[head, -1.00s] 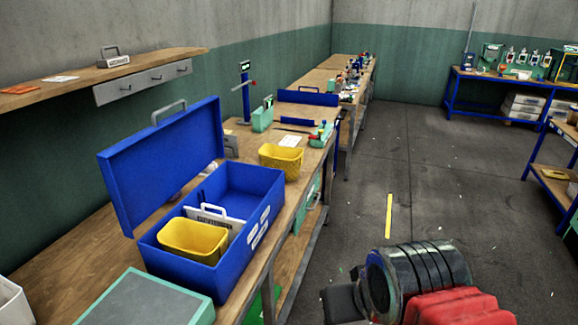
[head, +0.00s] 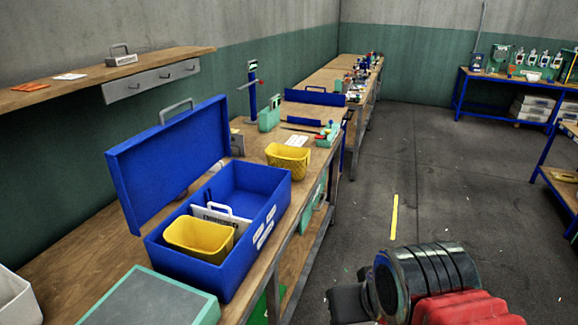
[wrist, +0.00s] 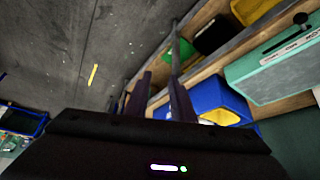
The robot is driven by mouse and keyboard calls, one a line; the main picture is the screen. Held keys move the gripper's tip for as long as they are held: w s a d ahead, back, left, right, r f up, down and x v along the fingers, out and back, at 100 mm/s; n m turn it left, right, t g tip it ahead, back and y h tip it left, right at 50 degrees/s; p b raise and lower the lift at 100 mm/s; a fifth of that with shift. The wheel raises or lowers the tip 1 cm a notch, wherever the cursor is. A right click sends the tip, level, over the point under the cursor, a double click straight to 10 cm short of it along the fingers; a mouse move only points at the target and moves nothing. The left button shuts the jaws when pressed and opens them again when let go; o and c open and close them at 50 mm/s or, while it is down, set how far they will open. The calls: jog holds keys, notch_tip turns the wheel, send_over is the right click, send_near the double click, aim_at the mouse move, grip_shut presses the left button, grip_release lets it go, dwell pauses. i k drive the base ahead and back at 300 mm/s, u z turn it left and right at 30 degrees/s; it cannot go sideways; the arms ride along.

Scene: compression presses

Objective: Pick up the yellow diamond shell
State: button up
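Two yellow pieces show, and I cannot tell which, if either, is the yellow diamond shell. One is a yellow open container with a patterned wall (head: 288,161) on the bench beyond the blue box. The other is a smooth yellow bin (head: 200,237) inside the open blue box (head: 260,217). In the wrist view my gripper (wrist: 157,97) has two dark fingers standing apart, with nothing seen between them. It is over the floor beside the bench, away from both yellow pieces. The head view shows my arm at the lower right; the fingertips are hidden there.
The wooden bench (head: 60,277) runs along the left wall, holding a green-edged grey case (head: 150,300) in front. A shelf (head: 160,62) hangs above. Further benches with small items stand behind. The grey floor (head: 440,190) on the right is open, with a yellow line.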

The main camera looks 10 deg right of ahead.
aim_at(288, 163)
jog(key=z, duration=1.85)
jog(key=i, duration=2.7)
